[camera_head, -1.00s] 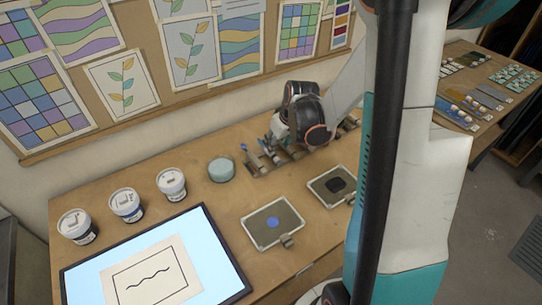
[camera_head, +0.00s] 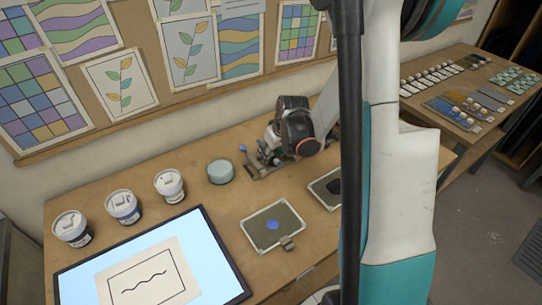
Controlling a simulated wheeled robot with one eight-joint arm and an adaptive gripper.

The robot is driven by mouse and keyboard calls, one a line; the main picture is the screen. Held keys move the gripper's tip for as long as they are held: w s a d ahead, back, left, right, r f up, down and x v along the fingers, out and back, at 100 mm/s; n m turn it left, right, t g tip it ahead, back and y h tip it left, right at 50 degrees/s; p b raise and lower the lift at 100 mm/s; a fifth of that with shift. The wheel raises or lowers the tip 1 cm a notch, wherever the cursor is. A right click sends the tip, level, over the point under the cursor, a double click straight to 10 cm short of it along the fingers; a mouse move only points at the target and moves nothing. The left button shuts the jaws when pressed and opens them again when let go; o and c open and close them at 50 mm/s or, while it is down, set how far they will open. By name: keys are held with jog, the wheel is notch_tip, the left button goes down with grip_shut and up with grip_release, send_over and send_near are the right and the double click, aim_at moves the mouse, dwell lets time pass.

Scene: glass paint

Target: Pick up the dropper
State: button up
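Small tools with blue ends (camera_head: 243,149) lie on a low dark rack (camera_head: 254,174) at the back of the table. One of them may be the dropper, but they are too small to tell apart. My gripper (camera_head: 268,154) points down over the rack, close to the blue-ended tools. Its fingers are small and partly merged with the tools, so I cannot see whether they are open or touching anything. My wrist and arm hide the right part of the rack.
A round teal-grey pot (camera_head: 220,172) stands left of the rack. Lidded paint jars (camera_head: 123,207) stand farther left, behind a lit panel (camera_head: 215,257). A tray with a blue paint spot (camera_head: 258,232) and a partly hidden tray with a dark spot (camera_head: 322,188) lie in front.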

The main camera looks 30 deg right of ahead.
jog(key=shift+f+b, duration=0.25)
jog(key=shift+b, duration=0.1)
dwell(0.5)
grip_shut()
